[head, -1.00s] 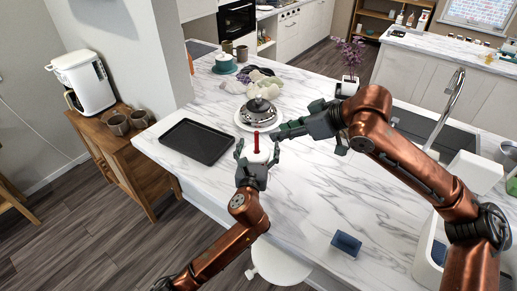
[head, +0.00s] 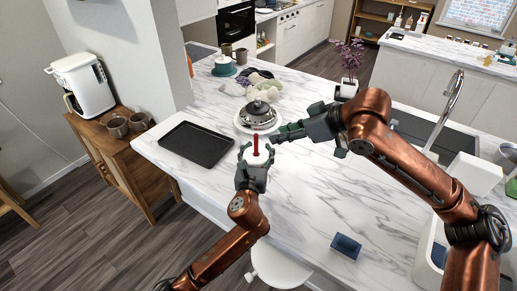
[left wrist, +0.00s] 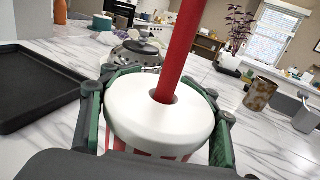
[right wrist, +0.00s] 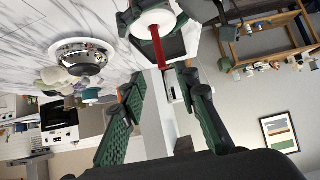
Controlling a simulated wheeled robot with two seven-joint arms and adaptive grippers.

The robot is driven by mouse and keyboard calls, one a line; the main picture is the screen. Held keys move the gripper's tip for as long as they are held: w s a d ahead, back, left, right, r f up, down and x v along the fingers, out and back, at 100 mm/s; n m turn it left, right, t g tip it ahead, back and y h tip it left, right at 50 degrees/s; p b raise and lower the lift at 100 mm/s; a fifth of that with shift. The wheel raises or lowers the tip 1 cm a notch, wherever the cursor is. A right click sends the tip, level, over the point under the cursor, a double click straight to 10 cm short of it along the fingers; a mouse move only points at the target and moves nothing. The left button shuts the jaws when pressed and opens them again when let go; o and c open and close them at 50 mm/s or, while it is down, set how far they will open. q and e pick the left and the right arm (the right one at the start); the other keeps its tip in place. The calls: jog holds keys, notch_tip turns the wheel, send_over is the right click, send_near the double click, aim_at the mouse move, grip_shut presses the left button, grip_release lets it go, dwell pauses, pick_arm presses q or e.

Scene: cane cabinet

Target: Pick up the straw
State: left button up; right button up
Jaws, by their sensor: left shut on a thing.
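The red straw (head: 256,146) stands upright in the lid of a cup with a white lid (left wrist: 158,108) and red-and-white sides. It also shows in the left wrist view (left wrist: 181,50). My left gripper (head: 256,153) is shut on the cup, its fingers on both sides below the lid. My right gripper (head: 275,135) is open, just behind and to the right of the straw. In the right wrist view the straw (right wrist: 158,47) lies beyond the gap between the open fingertips (right wrist: 160,80), and nothing is held there.
A black tray (head: 197,144) lies to the left on the marble counter (head: 310,205). A plate with a silver domed pot (head: 258,114) is behind the cup. A blue block (head: 346,245) lies near the front edge. The counter's middle right is clear.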

jog(key=shift+o, duration=0.3)
jog(key=n+g+h, duration=0.2)
jog(key=n+h, duration=0.5)
jog(key=n, duration=2.1)
send_near(257, 138)
jog(key=shift+x, duration=6.1)
